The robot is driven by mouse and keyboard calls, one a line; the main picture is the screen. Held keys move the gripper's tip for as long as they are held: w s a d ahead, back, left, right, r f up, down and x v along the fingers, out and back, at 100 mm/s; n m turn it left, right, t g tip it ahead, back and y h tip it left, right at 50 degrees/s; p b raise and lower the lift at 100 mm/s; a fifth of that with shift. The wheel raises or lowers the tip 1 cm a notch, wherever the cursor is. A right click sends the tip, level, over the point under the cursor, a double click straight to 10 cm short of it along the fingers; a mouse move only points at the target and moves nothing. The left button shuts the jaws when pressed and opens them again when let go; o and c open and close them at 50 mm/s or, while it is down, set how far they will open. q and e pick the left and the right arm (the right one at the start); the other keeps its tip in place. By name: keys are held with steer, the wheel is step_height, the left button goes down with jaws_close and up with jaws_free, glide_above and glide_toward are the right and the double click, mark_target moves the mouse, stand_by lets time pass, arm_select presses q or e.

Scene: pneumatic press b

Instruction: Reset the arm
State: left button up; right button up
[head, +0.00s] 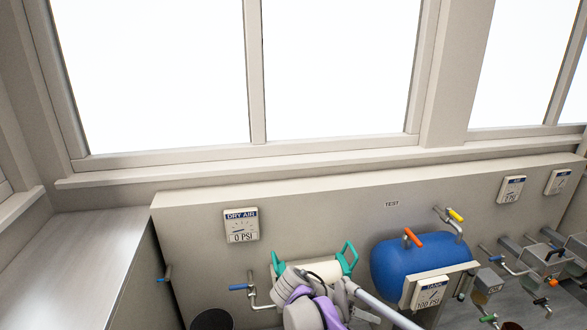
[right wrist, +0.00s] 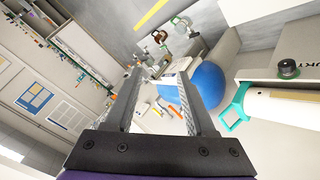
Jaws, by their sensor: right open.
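My right gripper (right wrist: 160,78) is open in the right wrist view, with its two dark fingers spread and nothing between them. A blue tank (right wrist: 208,84) and an orange lever appear beyond the fingers, apart from them by an amount I cannot judge. In the head view my purple and white right arm (head: 308,308) is at the bottom centre, in front of a white cylinder with teal handles (head: 349,257). It hides part of that cylinder. My left gripper is in neither view.
The blue tank (head: 396,262) carries an orange-handled valve (head: 413,237) and a gauge plate (head: 430,292). A dry air gauge (head: 241,226) reads 0 PSI. A blue-handled valve (head: 240,287) is left of my arm. More pipes and valves crowd the right. A bare counter (head: 75,250) is at left.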

arm_select(q)
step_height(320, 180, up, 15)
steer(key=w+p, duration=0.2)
steer(key=p, duration=1)
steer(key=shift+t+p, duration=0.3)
arm_select(e)
steer(key=s+r+n+t+y, duration=0.1)
steer(key=s+r+n+y, duration=0.1)
steer(key=s, duration=0.6)
steer(key=s+d+r+n+t+y, duration=0.1)
steer(key=s+r+n+y, duration=0.1)
steer(key=s, duration=0.6)
steer(key=s+r+n+t+y, duration=0.1)
steer(key=s+r+y, duration=0.3)
steer(key=s, duration=0.4)
steer(key=shift+s+d+n+y, duration=0.15)
steer(key=shift+d+n+y, duration=0.05)
steer(key=shift+n+y, duration=0.65)
